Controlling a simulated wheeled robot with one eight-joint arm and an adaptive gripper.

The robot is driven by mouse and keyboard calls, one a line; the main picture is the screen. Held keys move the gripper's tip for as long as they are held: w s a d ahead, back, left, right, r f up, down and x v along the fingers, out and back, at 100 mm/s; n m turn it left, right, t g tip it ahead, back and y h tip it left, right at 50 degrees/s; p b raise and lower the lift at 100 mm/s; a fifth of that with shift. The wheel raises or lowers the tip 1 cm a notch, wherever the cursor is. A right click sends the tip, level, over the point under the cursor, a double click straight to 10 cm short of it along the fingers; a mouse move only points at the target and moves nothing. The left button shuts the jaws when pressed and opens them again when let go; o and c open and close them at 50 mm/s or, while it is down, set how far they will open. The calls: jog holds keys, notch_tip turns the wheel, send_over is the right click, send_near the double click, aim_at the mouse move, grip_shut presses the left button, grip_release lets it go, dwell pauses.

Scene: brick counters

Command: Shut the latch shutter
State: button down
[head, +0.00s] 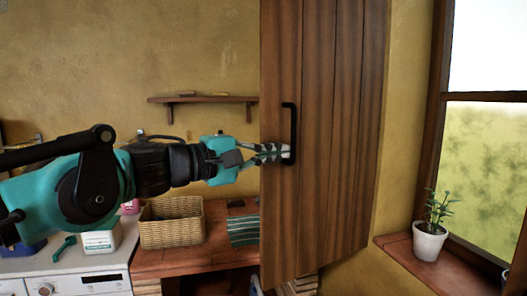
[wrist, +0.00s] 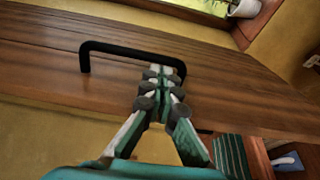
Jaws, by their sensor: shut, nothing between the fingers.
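The wooden shutter (head: 335,150) is a tall panel of vertical brown planks standing out from the wall beside the window. It carries a black bar handle (head: 291,125) near its left edge. In the wrist view the shutter (wrist: 60,65) lies across the picture, with the handle (wrist: 120,47) on it. My gripper (head: 285,153) is shut at the lower end of the handle, with nothing seen between its fingers. In the wrist view its fingertips (wrist: 162,73) overlap the handle's right part; I cannot tell whether they touch it. No latch is clearly visible.
A window (head: 485,140) is at the right, with a potted plant (head: 430,240) on its sill. A wicker basket (head: 172,222) and a striped cloth (head: 243,231) lie on the counter behind my arm. A small shelf (head: 203,99) hangs above.

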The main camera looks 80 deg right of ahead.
jog(key=shift+s+a, duration=0.2)
dwell(0.5)
jog(key=v, duration=1.2)
dwell(0.4)
